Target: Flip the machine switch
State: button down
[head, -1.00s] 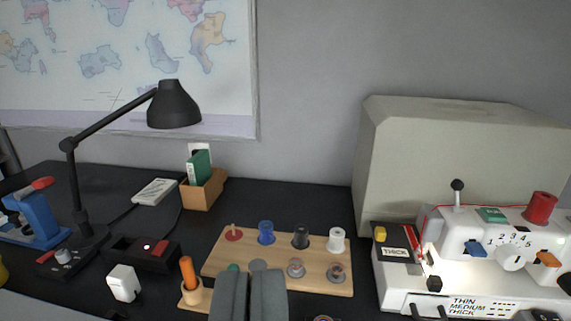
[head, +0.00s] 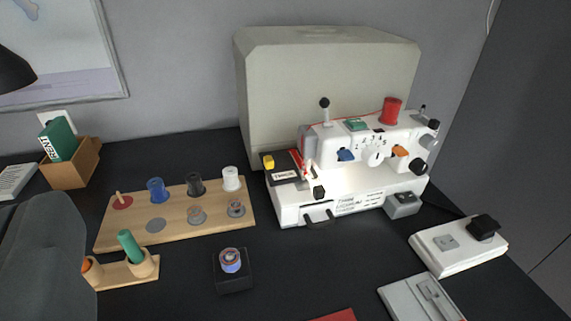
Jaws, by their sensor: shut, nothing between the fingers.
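The white sewing machine (head: 350,175) stands right of centre, in front of a large beige cover (head: 320,85). A small grey box (head: 403,204) with a dark top part sits at the base's right end. I cannot tell which of these is the machine switch.
A wooden spool board (head: 180,225) and a small holder with a green spool (head: 128,245) lie left of the machine. A dark block with a bobbin (head: 230,262) stands in front. A white pedal-like box (head: 458,245) lies right. Dark tabletop between is clear.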

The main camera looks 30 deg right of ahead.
aim_at(405, 197)
jog(key=k+z, duration=0.3)
jog(key=k+l+z, duration=0.65)
jog(key=k, duration=0.15)
jog(key=k+j, duration=0.05)
jog(key=j, duration=0.05)
